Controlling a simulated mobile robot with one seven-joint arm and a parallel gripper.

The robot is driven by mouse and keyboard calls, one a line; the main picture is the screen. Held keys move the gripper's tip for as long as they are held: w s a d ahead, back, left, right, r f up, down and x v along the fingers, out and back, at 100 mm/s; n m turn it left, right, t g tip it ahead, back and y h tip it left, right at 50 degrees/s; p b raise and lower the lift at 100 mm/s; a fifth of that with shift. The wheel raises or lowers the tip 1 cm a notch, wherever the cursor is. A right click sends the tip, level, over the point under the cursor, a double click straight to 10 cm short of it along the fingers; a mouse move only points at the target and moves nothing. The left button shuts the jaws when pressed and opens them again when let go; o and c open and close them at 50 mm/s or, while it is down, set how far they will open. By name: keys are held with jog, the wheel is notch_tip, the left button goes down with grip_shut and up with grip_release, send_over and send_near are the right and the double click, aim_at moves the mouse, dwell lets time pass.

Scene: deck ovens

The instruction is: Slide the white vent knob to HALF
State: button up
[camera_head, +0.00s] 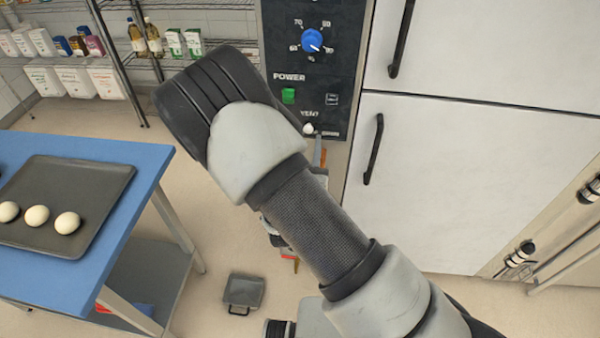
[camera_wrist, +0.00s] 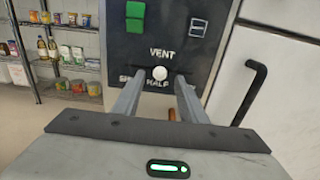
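The white vent knob (camera_wrist: 159,73) is small and round, on the dark panel under the word VENT in the wrist view. The HALF label is just below it; a label to its left is partly hidden, and the right part of the scale is behind a finger. My gripper (camera_wrist: 159,82) is open, with one finger on each side of the knob and a gap to each. I cannot tell whether the fingertips reach the panel. The knob (camera_head: 308,128) also shows in the head view beside my arm, which hides most of the gripper.
The panel (camera_head: 345,60) has a blue dial (camera_head: 312,40) and a green power switch (camera_head: 289,95). White doors with a black handle (camera_head: 373,150) stand to the right. A blue table (camera_head: 135,160) with a tray (camera_head: 110,185) of white balls is on the left.

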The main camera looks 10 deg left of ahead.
jog(key=s, duration=1.3)
jog(key=shift+a+b, duration=0.25)
jog(key=shift+b, duration=0.2)
jog(key=shift+d+r, duration=0.1)
